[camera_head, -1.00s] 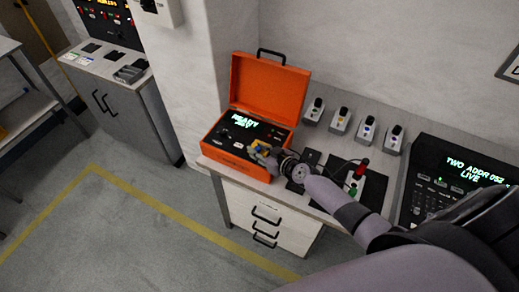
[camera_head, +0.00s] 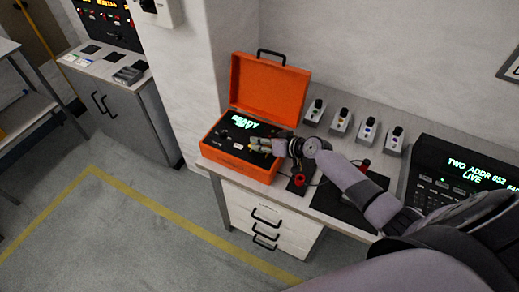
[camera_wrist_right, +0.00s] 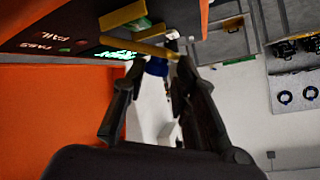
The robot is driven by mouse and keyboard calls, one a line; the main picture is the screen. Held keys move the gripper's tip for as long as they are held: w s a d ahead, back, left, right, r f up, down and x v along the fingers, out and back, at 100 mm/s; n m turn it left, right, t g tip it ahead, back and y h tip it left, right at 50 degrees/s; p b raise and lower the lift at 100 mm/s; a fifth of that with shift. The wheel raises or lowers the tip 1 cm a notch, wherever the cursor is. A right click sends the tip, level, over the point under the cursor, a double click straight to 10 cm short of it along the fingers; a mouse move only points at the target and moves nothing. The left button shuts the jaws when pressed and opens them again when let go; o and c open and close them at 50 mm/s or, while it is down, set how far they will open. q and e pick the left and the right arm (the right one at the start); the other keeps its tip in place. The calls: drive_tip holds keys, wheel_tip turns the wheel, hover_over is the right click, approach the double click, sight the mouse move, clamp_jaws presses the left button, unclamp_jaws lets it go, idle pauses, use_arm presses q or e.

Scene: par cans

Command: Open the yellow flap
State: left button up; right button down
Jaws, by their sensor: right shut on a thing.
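The yellow flap (camera_wrist_right: 140,47) is on the dark panel of the open orange case (camera_head: 223,156), and its yellow parts (camera_head: 262,149) also show at the panel's right side in the head view. My right gripper (camera_head: 275,146) reaches in from the right over the case's right edge. In the right wrist view, its two fingers (camera_wrist_right: 160,68) are shut on the flap, with a blue piece (camera_wrist_right: 157,67) between them. A second yellow part (camera_wrist_right: 122,15) with green beside it is just beyond. The fingers partly hide the contact. My left gripper is not in view.
The case stands on a bench with drawers (camera_head: 262,225). Several small switch boxes (camera_head: 340,122) line the wall. A red knob (camera_head: 300,180) is close below my right wrist, and a dark console (camera_head: 450,175) with a lit display is to the right. The floor in front is clear.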

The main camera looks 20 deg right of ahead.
drive_tip(key=w+d+m+g+y+b, duration=0.1)
drive_tip(key=b, duration=0.3)
drive_tip(key=w+d+m+g+y+b, duration=0.1)
drive_tip(key=d+m+y+b, duration=0.1)
drive_tip(key=b, duration=0.1)
drive_tip(key=shift+w+d+r+m+b, duration=0.1)
drive_tip(key=shift+d+r+m+b, duration=0.1)
drive_tip(key=shift+m+b, duration=0.15)
drive_tip(key=m+y+b, duration=0.1)
drive_tip(key=b, duration=0.2)
drive_tip(key=w+d+m+g+y+b, duration=0.1)
drive_tip(key=b, duration=0.2)
drive_tip(key=d+f+m+g+y+b, duration=0.1)
drive_tip(key=m+b, duration=0.1)
drive_tip(key=b, duration=0.1)
drive_tip(key=shift+w+d+y, duration=0.15)
drive_tip(key=shift+w+y, duration=0.15)
drive_tip(key=shift+w, duration=0.1)
drive_tip(key=shift+w+d+f+m+g+y+b, duration=0.2)
drive_tip(key=shift+d+m+g+y+b, duration=0.15)
drive_tip(key=shift+b, duration=0.7)
drive_tip(key=shift+s+a, duration=0.1)
drive_tip(key=shift+a, duration=0.05)
drive_tip(key=c, duration=1.5)
unclamp_jaws()
drive_tip(key=shift+o, duration=0.3)
drive_tip(key=shift+r, duration=0.15)
drive_tip(key=shift+w+r, duration=0.15)
drive_tip(key=shift+w, duration=0.05)
